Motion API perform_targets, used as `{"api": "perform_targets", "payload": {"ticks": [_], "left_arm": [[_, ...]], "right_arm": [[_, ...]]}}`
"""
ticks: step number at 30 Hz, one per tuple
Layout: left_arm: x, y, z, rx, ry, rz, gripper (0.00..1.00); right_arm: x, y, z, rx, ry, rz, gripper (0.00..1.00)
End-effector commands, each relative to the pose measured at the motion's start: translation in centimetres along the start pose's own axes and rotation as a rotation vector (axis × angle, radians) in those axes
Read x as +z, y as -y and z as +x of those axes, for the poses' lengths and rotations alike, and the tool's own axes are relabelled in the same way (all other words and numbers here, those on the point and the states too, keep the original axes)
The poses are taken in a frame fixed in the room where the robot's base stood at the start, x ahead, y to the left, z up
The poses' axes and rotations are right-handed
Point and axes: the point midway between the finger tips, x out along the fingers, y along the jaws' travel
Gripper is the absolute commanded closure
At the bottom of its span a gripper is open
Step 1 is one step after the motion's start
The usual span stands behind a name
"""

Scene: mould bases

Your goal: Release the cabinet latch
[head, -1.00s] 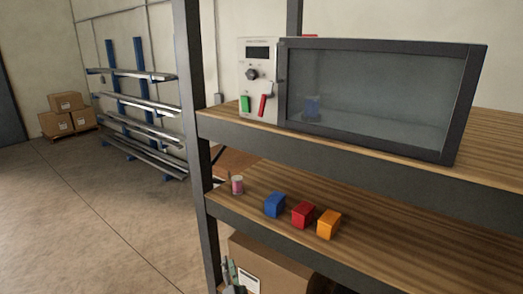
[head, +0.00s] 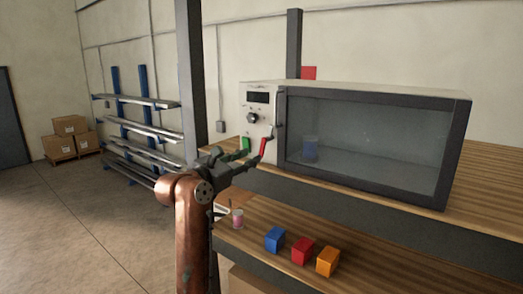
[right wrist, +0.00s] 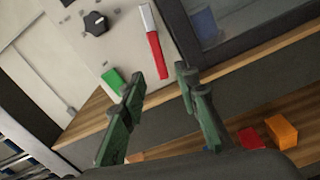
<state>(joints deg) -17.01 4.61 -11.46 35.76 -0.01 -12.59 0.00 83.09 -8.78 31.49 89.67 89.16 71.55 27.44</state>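The cabinet (head: 375,145) is a grey-white box with a dark-framed glass door on the upper wooden shelf. The task's latch cannot be told for certain among these. My right gripper (head: 246,161) is in front of the panel's lower part. In the right wrist view its two green fingers (right wrist: 160,78) are apart with nothing between them, the red lever's lower end just beyond their tips. My left gripper is not in view.
On the lower shelf (head: 400,262) stand a blue cube (head: 274,239), a red cube (head: 302,250), an orange cube (head: 327,261) and a small pink can (head: 237,219). A dark shelf post (head: 190,80) rises left of the panel. A blue item (head: 311,148) shows behind the glass.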

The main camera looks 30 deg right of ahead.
Motion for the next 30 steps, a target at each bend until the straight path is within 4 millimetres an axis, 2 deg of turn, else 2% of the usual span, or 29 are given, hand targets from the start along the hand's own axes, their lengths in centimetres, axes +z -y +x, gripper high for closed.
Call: {"api": "perform_targets", "payload": {"ticks": [9,13,18,25,30], "left_arm": [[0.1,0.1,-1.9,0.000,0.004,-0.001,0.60],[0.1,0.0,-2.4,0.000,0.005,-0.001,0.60],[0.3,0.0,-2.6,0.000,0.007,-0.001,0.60],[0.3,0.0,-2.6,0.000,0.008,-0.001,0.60],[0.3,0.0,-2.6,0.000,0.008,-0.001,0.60]], "right_arm": [[0.2,0.1,4.9,-0.004,0.001,-0.005,0.71],[0.2,0.1,6.5,-0.004,0.003,-0.005,0.71],[0.0,0.1,7.3,-0.002,0.002,-0.005,0.71],[-0.1,0.1,7.3,-0.003,0.003,-0.005,0.71],[0.0,0.1,7.3,-0.003,0.003,-0.005,0.82]]}}
